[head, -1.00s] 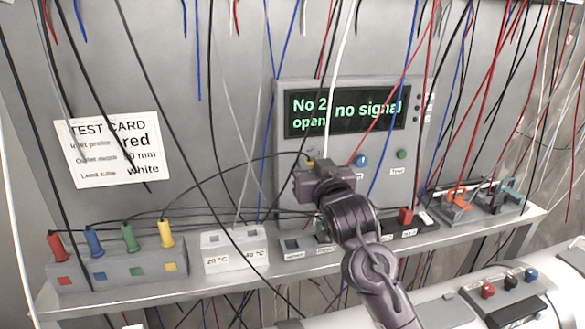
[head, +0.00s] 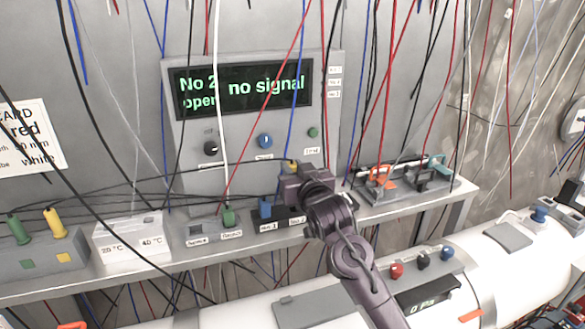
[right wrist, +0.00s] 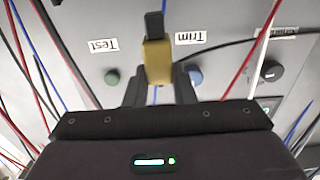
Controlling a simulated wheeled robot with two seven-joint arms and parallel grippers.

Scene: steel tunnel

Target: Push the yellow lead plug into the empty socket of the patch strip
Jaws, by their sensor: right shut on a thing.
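My right gripper (head: 292,178) is shut on the yellow lead plug (right wrist: 158,62), which has a dark tip and shows upright between the fingers in the right wrist view. In the head view only a small yellow part of the plug (head: 291,163) shows at the gripper. The gripper is above the dark patch strip (head: 256,224) on the shelf, in front of the panel. A blue plug (head: 264,208) stands in the strip, left of the gripper. My gripper and arm cover the strip's right part, and I cannot see the empty socket clearly. My left gripper is out of view.
The display (head: 243,92) reads "No 2 open, no signal". Left on the shelf are a grey block (head: 38,262) with coloured plugs and a white block (head: 130,240). A clamp fixture (head: 405,180) stands at right. Several wires hang in front of the panel.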

